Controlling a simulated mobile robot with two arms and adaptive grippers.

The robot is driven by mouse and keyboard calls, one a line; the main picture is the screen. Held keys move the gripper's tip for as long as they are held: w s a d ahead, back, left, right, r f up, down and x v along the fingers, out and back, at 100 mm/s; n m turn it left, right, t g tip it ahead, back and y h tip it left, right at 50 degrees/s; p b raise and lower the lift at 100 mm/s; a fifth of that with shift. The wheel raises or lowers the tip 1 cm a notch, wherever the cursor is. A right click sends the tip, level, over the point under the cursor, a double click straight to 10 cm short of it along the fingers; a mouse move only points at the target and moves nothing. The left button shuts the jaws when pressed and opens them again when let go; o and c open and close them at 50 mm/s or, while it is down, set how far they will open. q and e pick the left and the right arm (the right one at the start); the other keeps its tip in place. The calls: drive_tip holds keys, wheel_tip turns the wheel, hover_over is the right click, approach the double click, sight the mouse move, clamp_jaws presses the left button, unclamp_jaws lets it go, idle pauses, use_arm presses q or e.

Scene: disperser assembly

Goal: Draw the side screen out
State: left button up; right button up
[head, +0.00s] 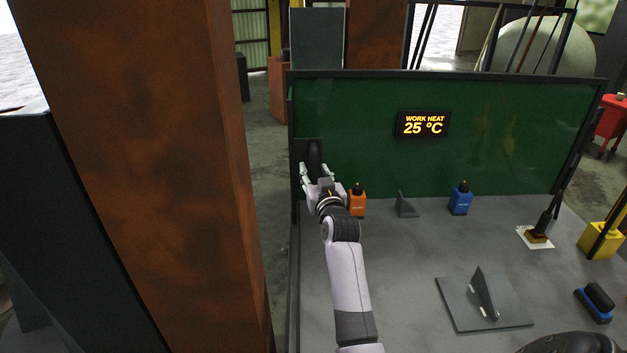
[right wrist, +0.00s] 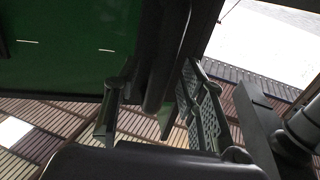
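A green screen (head: 350,110) in a dark frame stands along the back of the grey bench. At its left end a dark plate with an upright black handle (head: 315,155) shows; I cannot tell whether this is the side screen's edge. My right gripper (head: 316,175) is at this handle, with one finger on each side of it. In the right wrist view the dark handle bar (right wrist: 166,75) passes between the two spread fingers (right wrist: 155,110), with gaps visible, and the green panel (right wrist: 55,50) lies at left.
An orange bottle (head: 357,204), a grey bracket (head: 406,205) and a blue bottle (head: 460,200) stand along the screen. A grey plate with an upright fin (head: 455,310) lies in front. A rusty column (head: 150,150) rises at left. A display (head: 423,124) reads 25 °C.

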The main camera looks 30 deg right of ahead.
drive_tip(key=shift+x, duration=0.8)
drive_tip(key=shift+c, duration=0.2)
clamp_jaws()
